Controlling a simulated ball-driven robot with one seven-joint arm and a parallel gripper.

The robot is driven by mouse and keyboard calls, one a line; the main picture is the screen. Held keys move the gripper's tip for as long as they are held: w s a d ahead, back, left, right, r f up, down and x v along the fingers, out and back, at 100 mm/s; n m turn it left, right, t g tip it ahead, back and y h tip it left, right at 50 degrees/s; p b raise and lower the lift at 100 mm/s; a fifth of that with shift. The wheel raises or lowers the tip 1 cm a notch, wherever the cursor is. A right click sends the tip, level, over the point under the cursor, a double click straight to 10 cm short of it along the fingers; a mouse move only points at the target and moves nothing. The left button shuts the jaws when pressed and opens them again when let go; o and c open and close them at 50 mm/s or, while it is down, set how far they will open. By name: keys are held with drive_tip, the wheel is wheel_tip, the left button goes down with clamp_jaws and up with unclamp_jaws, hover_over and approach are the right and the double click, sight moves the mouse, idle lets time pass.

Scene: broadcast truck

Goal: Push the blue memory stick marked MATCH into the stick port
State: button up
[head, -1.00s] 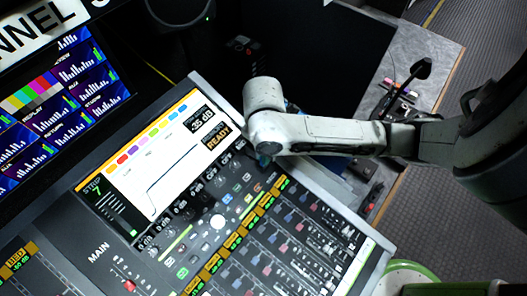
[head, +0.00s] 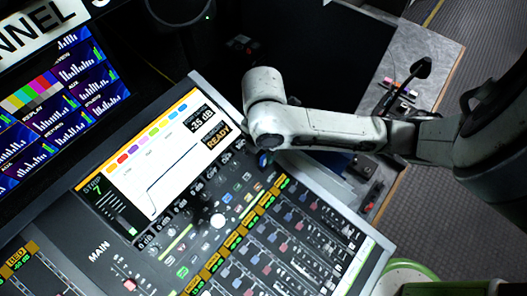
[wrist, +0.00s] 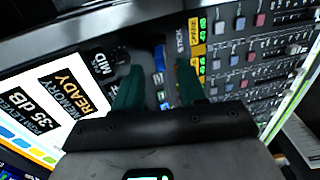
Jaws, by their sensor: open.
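A blue piece (wrist: 160,59), which looks like the memory stick, lies between my gripper's fingers at the console's panel, beside the printed word STICK (wrist: 180,40). I cannot read a MATCH mark on it or tell how deep it sits in the port. Another small blue piece (wrist: 163,97) shows nearer the palm. My gripper (wrist: 157,69) is open, with its two green fingers apart on either side of the blue pieces. In the head view, a small blue spot (head: 264,159) shows just below the arm's end; the fingers are mostly hidden there.
The console (head: 330,190) has a lit screen reading READY (head: 218,137) and several rows of faders and knobs. A grey side desk (head: 425,55) at the right carries a black microphone-like item (head: 420,69) and small parts. Monitors stand at the upper left.

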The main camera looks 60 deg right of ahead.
sight(264, 157)
wheel_tip(264, 157, up, 8)
drive_tip(key=shift+r, duration=0.15)
idle(0.8)
